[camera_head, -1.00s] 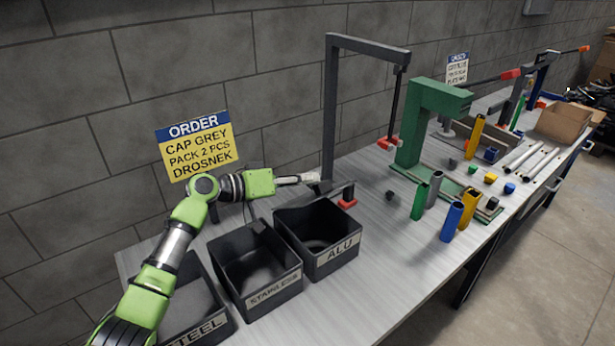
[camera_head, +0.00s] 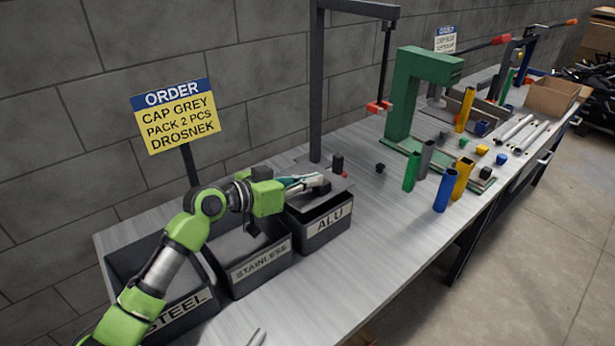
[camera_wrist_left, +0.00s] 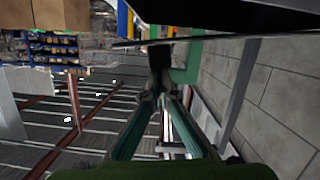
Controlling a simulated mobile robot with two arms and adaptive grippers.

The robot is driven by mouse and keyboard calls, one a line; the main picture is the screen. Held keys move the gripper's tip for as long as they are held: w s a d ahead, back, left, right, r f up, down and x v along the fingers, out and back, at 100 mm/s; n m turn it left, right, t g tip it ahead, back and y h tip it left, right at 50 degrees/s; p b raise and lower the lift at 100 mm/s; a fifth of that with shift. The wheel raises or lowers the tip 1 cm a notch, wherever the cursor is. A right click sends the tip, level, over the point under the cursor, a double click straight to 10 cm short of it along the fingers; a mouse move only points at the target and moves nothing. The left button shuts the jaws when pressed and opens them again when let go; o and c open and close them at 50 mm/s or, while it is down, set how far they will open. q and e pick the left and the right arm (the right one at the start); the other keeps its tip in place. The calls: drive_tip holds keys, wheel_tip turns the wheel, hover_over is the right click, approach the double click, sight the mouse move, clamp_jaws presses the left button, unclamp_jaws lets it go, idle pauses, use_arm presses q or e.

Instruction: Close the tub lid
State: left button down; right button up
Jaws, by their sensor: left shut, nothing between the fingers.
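The tub labelled ALU (camera_head: 328,224) stands on the bench, rightmost of three black tubs. A flat grey lid (camera_head: 338,190) lies over its top, slightly tilted, with a dark gap between it and the front wall. A small dark upright piece (camera_head: 337,163) shows at the lid's back. My left gripper (camera_head: 322,184) is shut and empty, at the lid's left part, seemingly touching it. In the left wrist view its fingertips (camera_wrist_left: 160,92) meet just under a thin dark edge, likely the lid. A small grey pronged tip at the head view's bottom edge may be my right gripper (camera_head: 257,338).
The STAINLESS tub (camera_head: 258,268) and STEEL tub (camera_head: 185,318) stand to the left. A grey post (camera_head: 316,90) rises behind the ALU tub. A green press (camera_head: 405,100) and coloured tubes (camera_head: 445,190) stand to the right. The front bench strip is clear.

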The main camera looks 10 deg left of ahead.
use_arm(q)
drive_tip(key=shift+s+d+f, duration=0.15)
drive_tip(key=shift+f, duration=0.2)
idle(0.3)
